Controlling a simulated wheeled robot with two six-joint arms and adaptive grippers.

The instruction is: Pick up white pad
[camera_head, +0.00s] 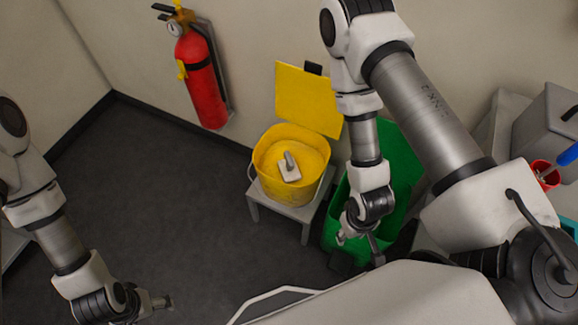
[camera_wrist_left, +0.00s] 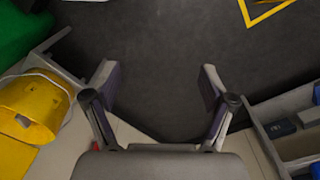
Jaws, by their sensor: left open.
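A small white pad (camera_head: 289,168) with a raised grip lies inside the yellow bucket (camera_head: 263,185) in the head view. Its pale edge also shows in the bucket at the left of the left wrist view (camera_wrist_left: 23,121). My left gripper (camera_head: 166,303) is low at the left of the head view, well away from the bucket. In the left wrist view its two fingers (camera_wrist_left: 157,78) are spread wide with only floor between them. My right gripper (camera_head: 360,242) hangs in front of the green bin (camera_head: 402,160), fingers apart, right of the bucket.
The bucket stands on a small grey stool (camera_head: 291,212), its yellow lid (camera_head: 307,100) raised behind it. A red fire extinguisher (camera_head: 203,82) hangs on the wall. A shelf unit (camera_wrist_left: 285,135) is at the wrist view's right. Dark floor (camera_head: 160,200) lies clear left of the stool.

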